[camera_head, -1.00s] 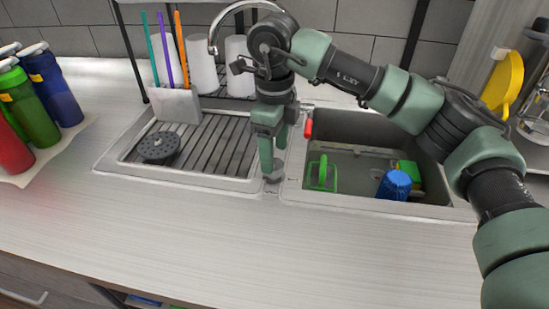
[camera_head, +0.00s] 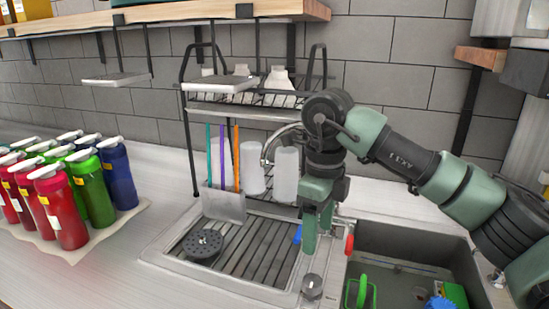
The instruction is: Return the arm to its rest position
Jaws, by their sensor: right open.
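My right arm comes in from the right side of the head view. Its gripper (camera_head: 314,243) points down over the divider between the drainboard and the sink, just above a small round metal cap (camera_head: 312,287). No object shows between its fingers, which are seen almost edge-on. I cannot tell whether the fingertips touch the cap. My left gripper is not in view.
The sink (camera_head: 400,235) on the right holds a green-handled item (camera_head: 361,293) and a blue item (camera_head: 438,303). A black round strainer (camera_head: 203,244) lies on the ribbed drainboard (camera_head: 262,250). A dish rack (camera_head: 192,150) stands behind. Several coloured bottles (camera_head: 90,188) stand left.

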